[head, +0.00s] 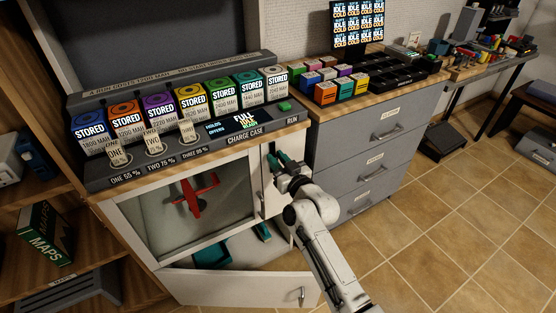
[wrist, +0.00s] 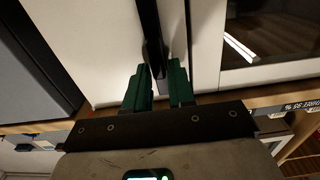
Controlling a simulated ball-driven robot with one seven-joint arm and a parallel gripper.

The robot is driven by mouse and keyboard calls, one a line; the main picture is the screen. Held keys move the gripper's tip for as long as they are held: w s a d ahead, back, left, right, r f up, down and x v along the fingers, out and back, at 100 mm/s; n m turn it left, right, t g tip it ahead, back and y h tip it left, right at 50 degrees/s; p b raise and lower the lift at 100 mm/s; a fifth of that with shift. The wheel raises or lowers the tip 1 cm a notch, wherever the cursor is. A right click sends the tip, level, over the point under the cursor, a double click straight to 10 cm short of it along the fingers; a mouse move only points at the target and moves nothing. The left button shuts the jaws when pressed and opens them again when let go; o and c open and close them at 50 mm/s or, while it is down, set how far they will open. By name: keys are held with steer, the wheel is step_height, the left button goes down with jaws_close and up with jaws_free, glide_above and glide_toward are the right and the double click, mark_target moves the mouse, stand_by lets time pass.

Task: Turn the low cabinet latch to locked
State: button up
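The low cabinet (head: 262,220) is white and stands under the charge case. Its latch shows in the wrist view as a dark, narrow handle (wrist: 149,28) against a white panel, running nearly upright in the picture with a slight tilt. My gripper (head: 278,160) is at the narrow white panel at the cabinet's right side. In the wrist view the green fingers of my gripper (wrist: 159,85) stand one on each side of the handle's end and appear closed on it. The latch's pivot and any lock marking are not visible.
A charge case (head: 225,139) with several battery packs stands on top. A glass-fronted compartment holds a red model plane (head: 196,194). Below, a white flap (head: 235,287) hangs open. A grey drawer cabinet (head: 365,150) stands close on the right. The tiled floor (head: 450,230) is clear.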

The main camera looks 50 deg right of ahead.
jaws_close()
steer(key=m, duration=0.4)
steer(key=shift+s+d+f+m, duration=0.1)
steer(key=shift+d+m, duration=0.25)
steer(key=shift+m, duration=0.05)
steer(key=shift+s+d+f+m+p, duration=0.1)
steer(key=shift+d+f+m+p, duration=0.15)
steer(key=shift+m, duration=1.95)
steer(key=shift+s+d+f+m+p, duration=0.1)
steer(key=shift+f+m, duration=0.2)
steer(key=shift+m, duration=1.9)
steer(key=shift+d+f+m+p, duration=0.1)
steer(key=shift+d+f+m, duration=0.15)
steer(key=shift+m, duration=1.95)
steer(key=shift+f, duration=0.1)
